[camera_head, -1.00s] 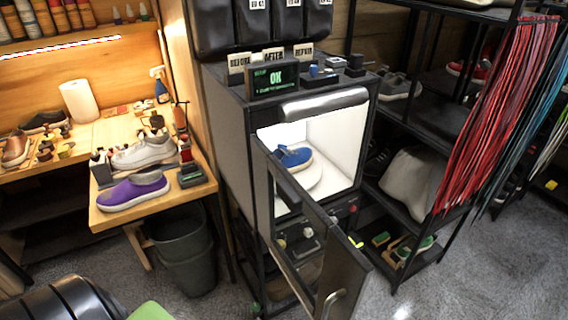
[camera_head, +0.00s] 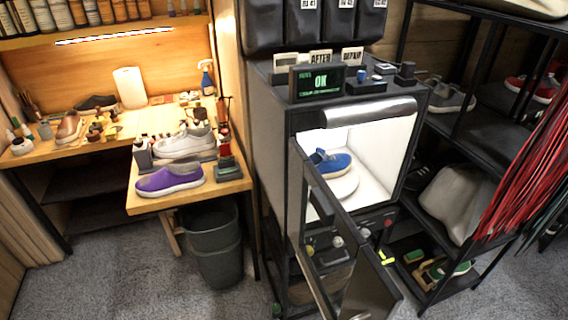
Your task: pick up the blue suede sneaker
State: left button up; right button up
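The blue suede sneaker (camera_head: 336,164) has a white sole and stands on a round white turntable (camera_head: 343,186). It is inside the lit white cabinet (camera_head: 385,150), whose dark-framed door (camera_head: 340,235) hangs open toward the front. The door's edge covers part of the sneaker's left end and the turntable. Neither of my grippers shows in the head view.
A workbench (camera_head: 228,187) on the left holds a purple shoe (camera_head: 170,179) and a grey-white sneaker (camera_head: 185,142). A dark bin (camera_head: 215,250) stands below it. A black shelf rack (camera_head: 440,125) and red laces (camera_head: 525,165) are on the right. Carpet is bare at lower left.

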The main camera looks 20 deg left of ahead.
aim_at(335, 165)
jog(key=i+l+u, duration=0.2)
jog(key=l, duration=0.15)
jog(key=i+l+u, duration=0.2)
jog(key=l, duration=0.15)
jog(key=l+u, duration=0.2)
jog(key=l, duration=0.15)
jog(key=i+l+u, duration=0.2)
jog(key=l, duration=0.2)
jog(key=l+u, duration=0.2)
jog(key=l, duration=0.2)
